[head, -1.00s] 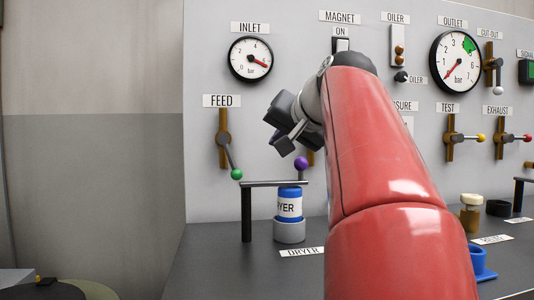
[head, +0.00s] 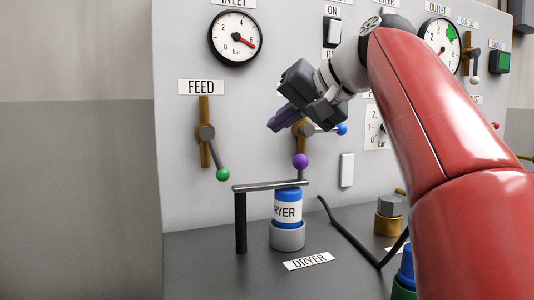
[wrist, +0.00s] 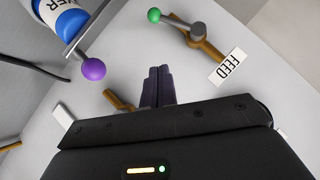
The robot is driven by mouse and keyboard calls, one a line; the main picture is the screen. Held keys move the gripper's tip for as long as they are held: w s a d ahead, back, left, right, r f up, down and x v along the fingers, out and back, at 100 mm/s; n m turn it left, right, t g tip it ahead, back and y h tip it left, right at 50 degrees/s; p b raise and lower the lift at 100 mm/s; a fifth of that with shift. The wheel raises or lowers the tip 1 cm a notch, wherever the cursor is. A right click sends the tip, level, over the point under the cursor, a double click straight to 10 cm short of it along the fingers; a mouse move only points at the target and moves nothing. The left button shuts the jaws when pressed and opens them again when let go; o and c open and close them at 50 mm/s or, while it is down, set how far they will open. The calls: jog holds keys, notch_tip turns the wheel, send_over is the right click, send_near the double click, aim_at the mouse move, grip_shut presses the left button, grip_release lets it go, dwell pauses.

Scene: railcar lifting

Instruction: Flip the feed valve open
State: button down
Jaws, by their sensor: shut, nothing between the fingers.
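The feed valve (head: 205,133) is on the grey panel under the FEED label (head: 201,87). Its brown pipe runs upright, and its grey lever slants down and right to a green knob (head: 222,174). In the wrist view the green knob (wrist: 154,15) and the FEED label (wrist: 228,67) show at the top, beyond the fingertips. My gripper (head: 273,125) is shut and empty, to the right of the feed valve and apart from it. Its dark fingers also show together in the wrist view (wrist: 160,72).
A bar with a purple knob (head: 300,161) stands near the blue dryer canister (head: 288,208), below my gripper. Another valve with a blue knob (head: 341,129) is partly hidden behind my gripper. The inlet gauge (head: 235,38) is above the FEED label. The panel left of the valve is bare.

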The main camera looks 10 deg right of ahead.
aim_at(225, 169)
jog(key=shift+s+a+f+b+x, duration=0.2)
jog(key=shift+s+f+b+x, duration=0.2)
jog(key=shift+x, duration=1.75)
jog(key=shift+s+a+f+b+x, duration=0.25)
jog(key=shift+b+x, duration=0.25)
jog(key=shift+x, duration=1.65)
jog(key=shift+s+a+f+b+x, duration=0.1)
jog(key=shift+s+f+b+x, duration=0.25)
jog(key=shift+x, duration=1.8)
jog(key=shift+r, duration=0.1)
jog(key=shift+s+a+f, duration=0.15)
jog(key=shift+a+f, duration=0.5)
jog(key=shift+a, duration=0.05)
jog(key=shift+r, duration=0.1)
